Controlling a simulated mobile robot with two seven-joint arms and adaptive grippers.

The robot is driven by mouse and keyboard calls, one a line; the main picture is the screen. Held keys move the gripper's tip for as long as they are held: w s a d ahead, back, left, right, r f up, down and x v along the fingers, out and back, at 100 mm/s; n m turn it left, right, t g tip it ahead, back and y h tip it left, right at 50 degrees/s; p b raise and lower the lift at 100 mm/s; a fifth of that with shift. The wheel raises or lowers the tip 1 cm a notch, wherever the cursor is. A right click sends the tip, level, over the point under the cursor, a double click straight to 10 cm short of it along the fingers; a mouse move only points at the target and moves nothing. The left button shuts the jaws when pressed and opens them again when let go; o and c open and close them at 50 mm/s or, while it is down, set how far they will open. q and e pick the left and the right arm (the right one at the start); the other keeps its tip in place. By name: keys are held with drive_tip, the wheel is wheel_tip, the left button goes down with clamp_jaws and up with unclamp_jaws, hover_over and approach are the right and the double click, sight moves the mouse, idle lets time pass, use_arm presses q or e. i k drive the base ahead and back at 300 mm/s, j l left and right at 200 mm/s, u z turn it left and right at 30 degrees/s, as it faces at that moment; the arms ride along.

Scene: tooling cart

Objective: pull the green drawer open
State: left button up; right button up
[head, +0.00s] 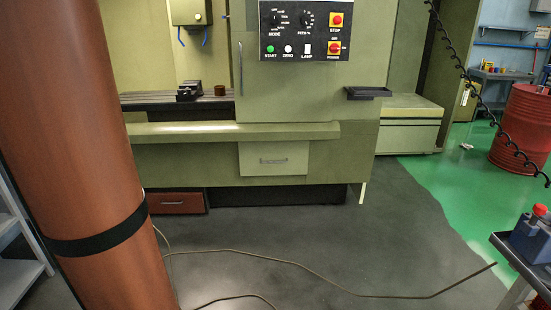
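A pale green drawer (273,151) is in the lower front of the large green machine (210,160). It has a grey horizontal bar handle (273,161) across its middle. The drawer front looks flush with the panel around it, so it appears closed. Neither of my grippers is in the head view, and nothing touches the drawer or its handle.
A thick brown cylinder (90,150) with a black band blocks the left side. A red-brown drawer (178,202) sits low beside it. A cable (300,263) crosses the grey floor, otherwise clear before the machine. A cart (515,260) and red drum (522,130) stand right.

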sight(265, 157)
drive_tip(key=i+j+z, duration=0.1)
drive_tip(key=i+z, duration=0.2)
drive_tip(key=i, duration=0.65)
